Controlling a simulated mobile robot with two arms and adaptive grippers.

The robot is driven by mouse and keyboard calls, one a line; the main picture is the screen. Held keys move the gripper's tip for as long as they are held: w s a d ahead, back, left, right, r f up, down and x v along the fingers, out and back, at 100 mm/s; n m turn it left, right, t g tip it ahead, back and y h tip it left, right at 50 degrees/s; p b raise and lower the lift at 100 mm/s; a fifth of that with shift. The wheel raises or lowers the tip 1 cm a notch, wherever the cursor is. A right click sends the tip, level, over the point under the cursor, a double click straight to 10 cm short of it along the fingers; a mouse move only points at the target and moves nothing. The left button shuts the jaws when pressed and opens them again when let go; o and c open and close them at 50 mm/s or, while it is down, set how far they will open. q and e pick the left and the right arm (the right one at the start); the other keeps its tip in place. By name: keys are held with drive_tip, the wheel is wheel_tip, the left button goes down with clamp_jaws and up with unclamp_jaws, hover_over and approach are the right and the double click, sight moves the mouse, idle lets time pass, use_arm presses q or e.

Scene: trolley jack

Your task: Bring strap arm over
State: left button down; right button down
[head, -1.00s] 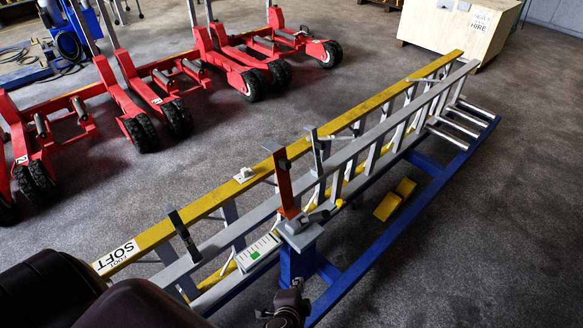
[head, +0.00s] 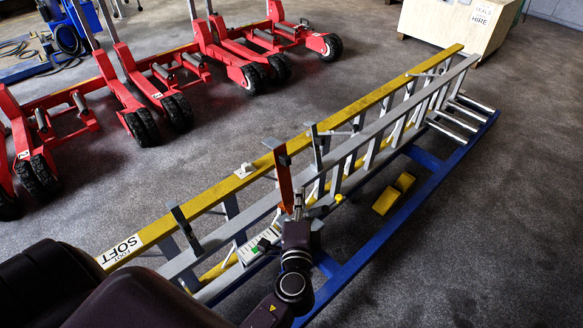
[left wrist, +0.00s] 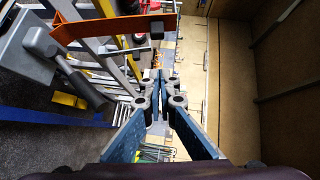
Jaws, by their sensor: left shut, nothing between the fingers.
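The strap arm (head: 283,176) is an orange-red flat bar standing nearly upright from a grey block at the ladder rack's near side. A dark piece sits near its top. In the left wrist view the orange bar (left wrist: 110,28) crosses the upper left, beside a grey block with a dark-handled lever (left wrist: 75,70). My left gripper (head: 298,203) is just right of the bar's lower part in the head view and hides the grey block. In the left wrist view my left gripper (left wrist: 158,88) is shut and empty, with the bar apart from its fingertips. My right gripper is not in view.
A ladder with yellow and grey rails (head: 375,140) lies along a blue frame (head: 440,180). Thin dark uprights stand by its rails. Red wheeled jacks (head: 150,85) stand at the back left, a wooden crate (head: 450,25) at the back right.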

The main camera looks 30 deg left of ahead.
use_arm(q)
drive_tip(key=s+a+p+x, duration=0.1)
drive_tip(key=a+p+x, duration=0.1)
drive_tip(key=x, duration=1)
drive_tip(key=shift+a+f+p, duration=0.2)
drive_tip(key=shift+a+p, duration=0.05)
drive_tip(key=shift+p, duration=0.2)
drive_tip(key=shift+s, duration=0.2)
drive_tip(key=shift+a+r, duration=0.1)
